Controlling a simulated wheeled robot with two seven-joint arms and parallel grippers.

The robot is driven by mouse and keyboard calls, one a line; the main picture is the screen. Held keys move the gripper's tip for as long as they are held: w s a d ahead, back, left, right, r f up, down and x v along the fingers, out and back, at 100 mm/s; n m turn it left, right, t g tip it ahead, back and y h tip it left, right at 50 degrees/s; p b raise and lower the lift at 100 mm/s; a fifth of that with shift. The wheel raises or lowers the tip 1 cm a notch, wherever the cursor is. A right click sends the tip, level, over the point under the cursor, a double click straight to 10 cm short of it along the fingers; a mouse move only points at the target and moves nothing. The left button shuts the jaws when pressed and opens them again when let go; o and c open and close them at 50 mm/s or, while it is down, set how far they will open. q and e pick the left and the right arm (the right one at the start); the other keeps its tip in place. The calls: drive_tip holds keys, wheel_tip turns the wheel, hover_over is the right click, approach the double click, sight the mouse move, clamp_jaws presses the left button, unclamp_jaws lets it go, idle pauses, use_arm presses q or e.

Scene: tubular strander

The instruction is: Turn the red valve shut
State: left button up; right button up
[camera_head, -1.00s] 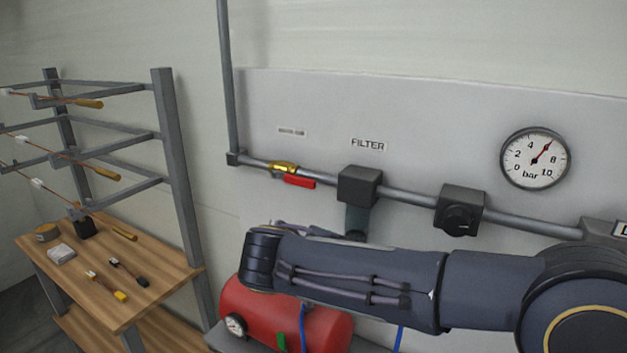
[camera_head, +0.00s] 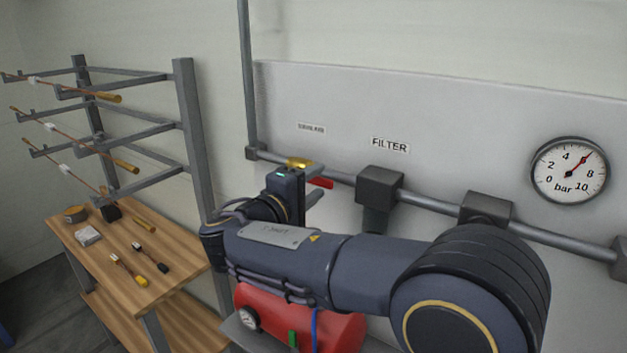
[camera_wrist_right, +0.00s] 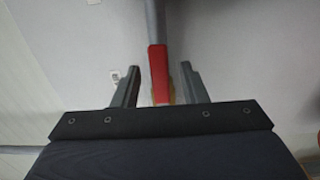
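The red valve handle (camera_head: 321,182) lies along the grey pipe, below a brass valve body (camera_head: 299,163), in the head view. My right gripper (camera_head: 308,190) is right in front of the valve and hides part of it. In the right wrist view the red handle (camera_wrist_right: 159,72) stands between the two spread fingers (camera_wrist_right: 160,82), with a gap to each side. The right gripper is open; whether it touches the handle cannot be seen. The brass body (camera_wrist_right: 165,98) shows partly behind the gripper's palm. My left gripper is not in view.
Along the pipe to the right sit a filter block (camera_head: 379,186) and a regulator (camera_head: 485,207), with a pressure gauge (camera_head: 568,171) above. A red tank (camera_head: 338,330) is below my arm. A wooden bench (camera_head: 190,262) with a rack stands at the left.

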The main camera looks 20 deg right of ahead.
clamp_jaws()
idle(0.3)
drive_tip(key=shift+d, duration=0.15)
